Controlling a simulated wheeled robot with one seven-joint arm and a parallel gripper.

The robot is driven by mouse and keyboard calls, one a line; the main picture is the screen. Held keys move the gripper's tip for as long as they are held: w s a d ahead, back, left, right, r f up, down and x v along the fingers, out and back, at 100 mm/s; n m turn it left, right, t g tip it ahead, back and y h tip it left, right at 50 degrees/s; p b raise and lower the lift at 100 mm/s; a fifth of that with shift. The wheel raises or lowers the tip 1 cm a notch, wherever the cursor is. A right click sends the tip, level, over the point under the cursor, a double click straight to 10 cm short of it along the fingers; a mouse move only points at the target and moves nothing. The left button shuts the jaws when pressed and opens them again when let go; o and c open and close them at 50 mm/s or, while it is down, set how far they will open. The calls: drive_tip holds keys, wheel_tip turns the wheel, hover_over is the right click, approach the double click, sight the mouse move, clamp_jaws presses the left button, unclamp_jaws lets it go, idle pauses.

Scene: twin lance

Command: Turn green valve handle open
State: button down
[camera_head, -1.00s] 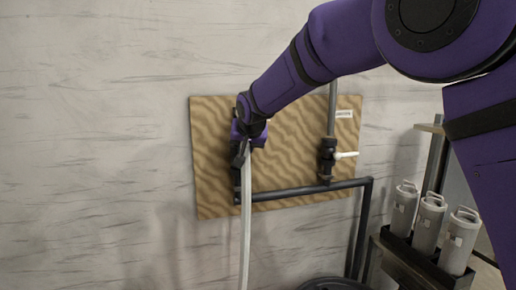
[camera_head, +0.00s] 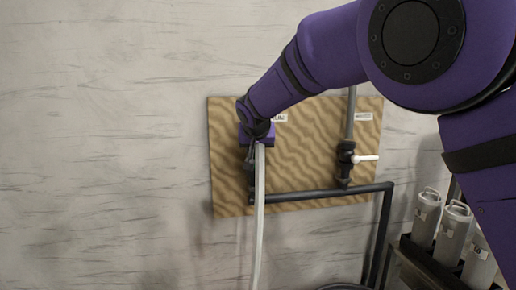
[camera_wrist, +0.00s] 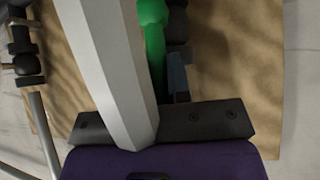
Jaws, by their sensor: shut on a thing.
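The green valve handle (camera_wrist: 155,45) shows at the top middle of the wrist view and runs down between the jaws of my gripper (camera_wrist: 160,90). One dark finger shows along its right side; a pale bar (camera_wrist: 105,70) hides the other side. In the head view my gripper (camera_head: 258,145) is at the left pipe of the board, and the green handle is hidden behind it. My gripper is shut on the handle. The pale bar hangs down from the gripper in the head view (camera_head: 258,220); I cannot tell how it is attached.
The wavy tan board (camera_head: 305,160) is on the marbled wall. A second valve with a white handle (camera_head: 365,158) is on its right pipe. A dark pipe (camera_head: 320,194) runs along the lower board and bends down. Grey canisters (camera_head: 427,215) stand in a rack at lower right.

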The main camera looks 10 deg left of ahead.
drive_tip(key=c, duration=1.1)
unclamp_jaws()
drive_tip(key=shift+f, duration=0.15)
drive_tip(key=shift+s, duration=0.1)
drive_tip(key=v, duration=1)
drive_tip(key=shift+s+r, duration=0.2)
drive_tip(key=shift+r, duration=0.15)
drive_tip(key=s+d+m+g, duration=0.1)
drive_tip(key=s+d, duration=0.3)
drive_tip(key=d, duration=0.9)
drive_tip(key=s+d+g, duration=0.2)
drive_tip(key=s+d, duration=0.3)
drive_tip(key=d, duration=0.9)
drive_tip(key=shift+g+h, duration=0.4)
drive_tip(key=shift+h, duration=0.1)
drive_tip(key=s+d+f, duration=0.3)
drive_tip(key=s+d, duration=0.1)
drive_tip(key=s, duration=0.4)
drive_tip(key=s+d+f, duration=0.2)
drive_tip(key=s+d, duration=0.2)
drive_tip(key=s, duration=0.5)
drive_tip(key=s+d+f, duration=0.3)
drive_tip(key=s+d, duration=0.1)
drive_tip(key=s, duration=0.5)
drive_tip(key=shift+d+f, duration=0.2)
drive_tip(key=shift+f, duration=0.15)
